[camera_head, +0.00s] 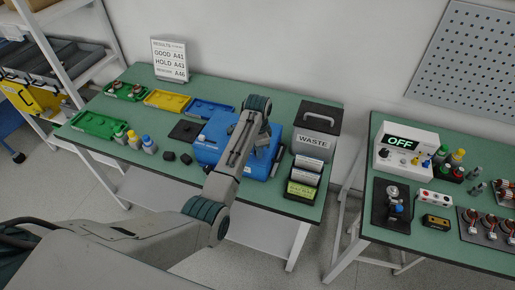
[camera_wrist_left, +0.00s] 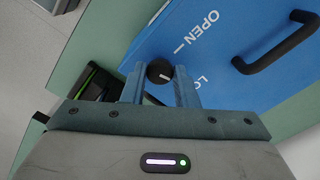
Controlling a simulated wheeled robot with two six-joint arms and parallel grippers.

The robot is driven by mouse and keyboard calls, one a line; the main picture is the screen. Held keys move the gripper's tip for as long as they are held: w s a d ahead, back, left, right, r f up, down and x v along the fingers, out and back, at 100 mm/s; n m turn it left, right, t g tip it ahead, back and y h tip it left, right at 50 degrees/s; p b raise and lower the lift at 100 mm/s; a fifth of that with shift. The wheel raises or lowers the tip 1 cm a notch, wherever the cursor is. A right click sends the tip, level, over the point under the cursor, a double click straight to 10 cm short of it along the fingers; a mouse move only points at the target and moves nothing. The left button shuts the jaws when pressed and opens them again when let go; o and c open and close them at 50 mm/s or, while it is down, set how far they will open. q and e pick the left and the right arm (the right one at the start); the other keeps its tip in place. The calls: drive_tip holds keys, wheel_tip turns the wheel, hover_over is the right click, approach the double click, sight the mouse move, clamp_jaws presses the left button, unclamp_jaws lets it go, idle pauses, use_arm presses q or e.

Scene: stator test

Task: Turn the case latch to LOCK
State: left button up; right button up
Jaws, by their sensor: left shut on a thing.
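The blue case (camera_head: 208,150) lies on the left green table, with its lid shut. In the left wrist view the case (camera_wrist_left: 235,85) shows the word OPEN with a mark, and part of a second word starting "LO". The round black latch knob (camera_wrist_left: 159,70) has a short white line that slants toward the lower right of the picture. My left gripper (camera_wrist_left: 158,82) is shut on the knob, one finger on each side. In the head view my left gripper (camera_head: 262,150) is over the right part of the case, and the arm hides the knob. My right gripper is not in view.
A black handle (camera_wrist_left: 275,45) stands up from the case near the knob. A WASTE bin (camera_head: 313,141) and a card rack (camera_head: 304,178) stand right of the case. Small bottles (camera_head: 135,140) and trays (camera_head: 167,100) are to the left. A second table holds an OFF display box (camera_head: 405,150).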

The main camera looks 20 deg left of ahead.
use_arm(q)
drive_tip(key=shift+r+m, duration=0.1)
drive_tip(key=shift+m, duration=1.3)
drive_tip(key=o, duration=1)
